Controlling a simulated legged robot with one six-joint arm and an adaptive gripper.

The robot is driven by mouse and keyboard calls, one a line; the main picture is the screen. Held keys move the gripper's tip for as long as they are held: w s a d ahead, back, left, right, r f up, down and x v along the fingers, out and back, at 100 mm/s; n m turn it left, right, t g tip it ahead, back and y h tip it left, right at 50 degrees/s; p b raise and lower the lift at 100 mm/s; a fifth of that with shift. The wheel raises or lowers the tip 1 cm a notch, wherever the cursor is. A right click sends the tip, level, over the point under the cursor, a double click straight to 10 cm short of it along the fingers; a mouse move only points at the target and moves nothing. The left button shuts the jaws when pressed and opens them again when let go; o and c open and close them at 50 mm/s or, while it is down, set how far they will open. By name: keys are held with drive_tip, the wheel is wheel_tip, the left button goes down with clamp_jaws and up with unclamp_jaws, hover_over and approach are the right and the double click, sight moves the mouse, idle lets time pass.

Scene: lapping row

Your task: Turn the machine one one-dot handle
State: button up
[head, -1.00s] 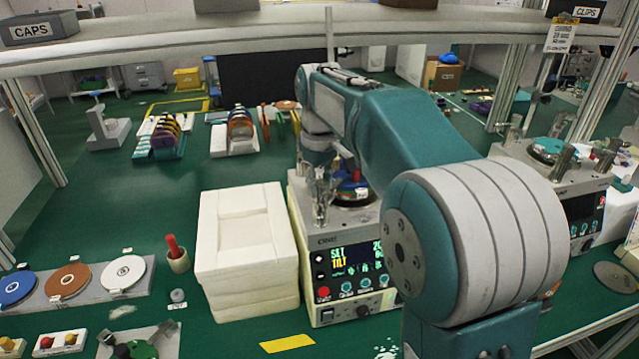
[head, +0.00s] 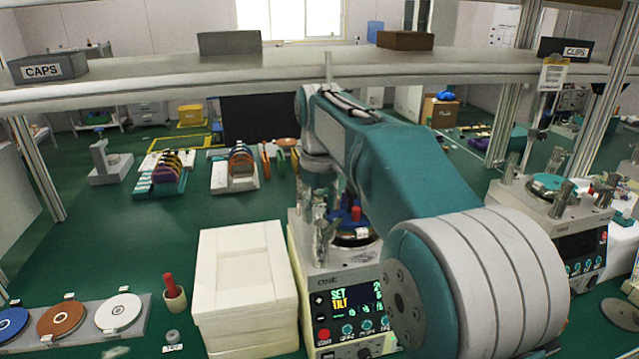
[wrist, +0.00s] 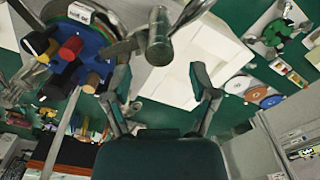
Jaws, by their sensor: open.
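Machine one, a grey benchtop unit with a lit SET/TILT display (head: 352,297), stands in the middle of the head view, partly behind my arm. On its top are silver posts and a blue part with a red knob (head: 356,212). In the wrist view the blue part (wrist: 62,25) is at upper left with a red handle (wrist: 70,48), a black-ended one (wrist: 38,43) and a brownish one (wrist: 91,83). I cannot make out dots on any. My gripper (wrist: 158,78) is open and empty, to the right of these handles in the wrist view. In the head view its fingers cannot be made out.
A silver post (wrist: 159,40) stands close ahead of my fingers. A second machine (head: 575,225) stands right. An overhead shelf (head: 200,80) crosses the view.

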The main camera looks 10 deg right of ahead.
sight(320, 223)
wheel_tip(320, 223, up, 8)
idle(0.4)
drive_tip(key=s+f+m+t, duration=0.2)
drive_tip(key=s+f, duration=0.3)
drive_tip(key=s, duration=0.3)
drive_tip(key=s+f+m+t, duration=0.1)
drive_tip(key=s+f+m, duration=0.1)
drive_tip(key=s+f, duration=0.3)
drive_tip(key=s+d+f+m+t, duration=0.1)
drive_tip(key=s+f, duration=0.4)
drive_tip(key=s, duration=0.7)
drive_tip(key=shift+s+f+m+t, duration=0.25)
drive_tip(key=shift+f+m+t, duration=0.2)
drive_tip(key=shift+t, duration=0.35)
